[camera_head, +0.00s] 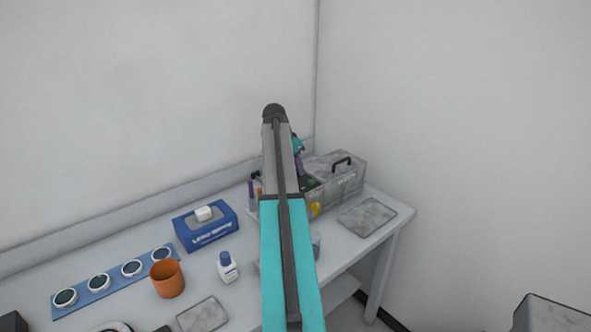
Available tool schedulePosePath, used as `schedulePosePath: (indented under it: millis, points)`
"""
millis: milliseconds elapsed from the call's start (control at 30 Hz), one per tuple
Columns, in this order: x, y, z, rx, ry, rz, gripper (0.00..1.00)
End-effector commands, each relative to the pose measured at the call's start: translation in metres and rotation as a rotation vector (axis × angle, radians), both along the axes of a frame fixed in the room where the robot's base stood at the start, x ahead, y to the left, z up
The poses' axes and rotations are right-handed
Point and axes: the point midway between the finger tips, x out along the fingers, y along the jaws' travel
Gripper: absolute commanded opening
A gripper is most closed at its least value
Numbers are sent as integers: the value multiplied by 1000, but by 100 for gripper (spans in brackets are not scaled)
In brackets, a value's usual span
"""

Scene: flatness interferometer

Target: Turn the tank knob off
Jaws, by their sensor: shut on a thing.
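No tank knob can be made out for certain. A grey box (345,187) with a black handle and small lettering stands at the back right of the table. A small green part (312,183) and a yellow part (315,209) show at its left, close to my arm. My teal and grey arm rises through the middle of the view and covers part of this area. A small teal piece shows just behind the arm, probably my wrist. My gripper's fingers are hidden behind the arm, and so is whatever they touch.
A blue box (206,232), an orange cup (167,283), a white bottle with a blue cap (227,267) and a blue strip (82,299) with several round discs are on the white table (140,237). A grey plate (367,217) lies at right. Walls close the corner.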

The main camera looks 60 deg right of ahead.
Motion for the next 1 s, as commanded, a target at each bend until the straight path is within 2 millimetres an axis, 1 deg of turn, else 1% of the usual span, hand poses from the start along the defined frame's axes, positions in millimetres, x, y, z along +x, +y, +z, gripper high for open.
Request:
schedulePosePath:
  millis: [100, 300, 767, 800, 900, 1000]
  points:
    - [2, -1, 0, -1, 0, -57, 9]
    - [2, -1, 0, 0, -1, -118, 9]
    - [2, 0, 0, 0, -1, -136, 9]
    - [2, 0, 0, 0, -1, -135, 35]
    - [2, 0, 0, 0, -1, -135, 50]
    - [2, 0, 0, 0, 0, -134, 50]
